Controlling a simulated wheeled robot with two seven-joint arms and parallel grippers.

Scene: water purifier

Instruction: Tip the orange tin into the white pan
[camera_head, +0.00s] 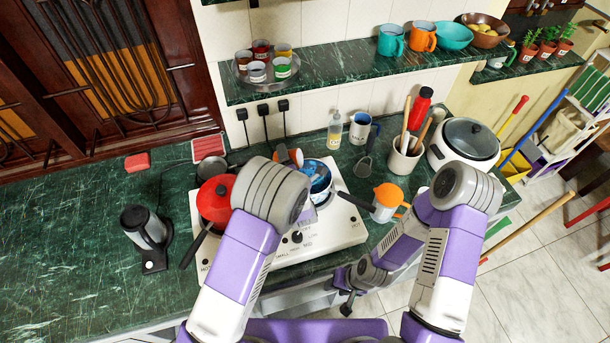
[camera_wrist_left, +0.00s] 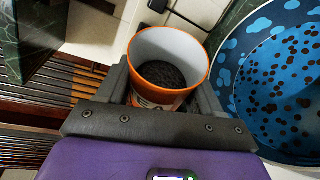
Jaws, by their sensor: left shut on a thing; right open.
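The orange tin (camera_wrist_left: 168,62) has a pale inside with dark, grainy contents at the bottom. My left gripper (camera_wrist_left: 163,98) is shut around it. In the head view the tin (camera_head: 291,158) shows partly behind my left arm, which hides the gripper. The pan (camera_head: 318,178) sits on the white hob, with a dark handle pointing lower right; its inside looks blue. In the left wrist view the pan (camera_wrist_left: 275,85) is close right of the tin, light-blue patched, with many dark spots inside. I cannot tell whether these are loose bits. My right gripper (camera_head: 343,291) is open and empty by the counter's front edge.
A red pot (camera_head: 214,200) stands on the hob (camera_head: 340,236) left of my left arm. An orange-lidded white container (camera_head: 386,203) stands just right of the pan handle. A utensil crock (camera_head: 404,160) and a white cooker (camera_head: 464,143) are farther right. The left counter is mostly clear.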

